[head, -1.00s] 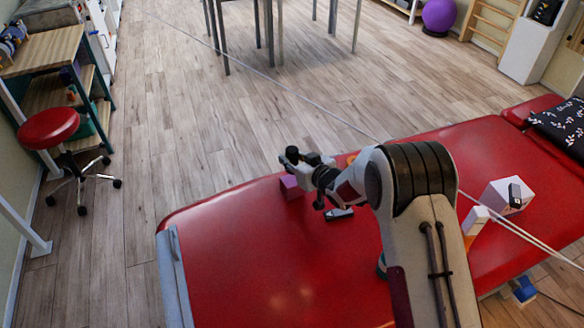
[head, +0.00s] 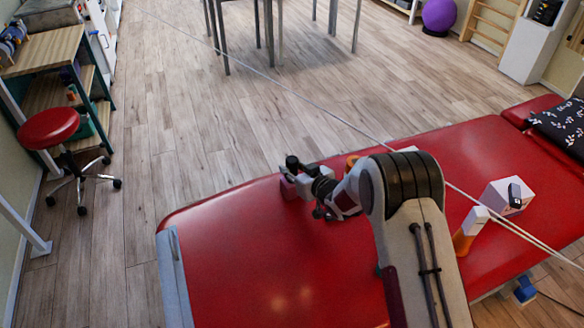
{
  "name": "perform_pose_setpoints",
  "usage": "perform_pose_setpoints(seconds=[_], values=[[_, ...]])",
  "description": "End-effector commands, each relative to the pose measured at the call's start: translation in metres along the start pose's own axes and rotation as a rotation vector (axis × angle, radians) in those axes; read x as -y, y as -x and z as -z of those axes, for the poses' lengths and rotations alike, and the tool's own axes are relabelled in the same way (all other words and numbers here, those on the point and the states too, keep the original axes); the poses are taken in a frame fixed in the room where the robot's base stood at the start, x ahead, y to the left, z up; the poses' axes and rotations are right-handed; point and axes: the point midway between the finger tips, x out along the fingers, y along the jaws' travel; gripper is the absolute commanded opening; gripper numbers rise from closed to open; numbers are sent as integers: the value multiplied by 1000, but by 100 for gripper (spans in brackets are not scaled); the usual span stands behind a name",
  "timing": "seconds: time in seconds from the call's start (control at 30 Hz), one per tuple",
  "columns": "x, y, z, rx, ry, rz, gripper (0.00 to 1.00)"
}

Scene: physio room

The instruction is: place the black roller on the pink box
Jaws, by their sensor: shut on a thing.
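My gripper (head: 301,172) is at the far edge of the red couch, at the end of my arm. It is shut on the black roller (head: 292,161), whose dark end sticks up above the fingers.
The red couch (head: 235,250) is clear at its left and front. An orange thing (head: 352,161) shows behind my arm.

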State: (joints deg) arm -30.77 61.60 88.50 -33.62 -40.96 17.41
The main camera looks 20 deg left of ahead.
Motion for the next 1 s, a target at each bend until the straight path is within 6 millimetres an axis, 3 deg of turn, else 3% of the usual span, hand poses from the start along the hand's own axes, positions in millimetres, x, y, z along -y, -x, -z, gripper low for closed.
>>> perform_pose_setpoints(seconds=[0.03, 0.07, 0.1, 0.13, 0.63, 1.0], values=[[0, 0, -1, -1, 0, 0, 2], [0, 0, -1, 0, 0, 0, 28], [0, 0, -1, 0, 0, 0, 39], [0, 0, -1, 0, 0, 0, 43], [0, 1, 2, 0, 0, 0, 43], [0, 24, 2, 1, -1, -1, 43]])
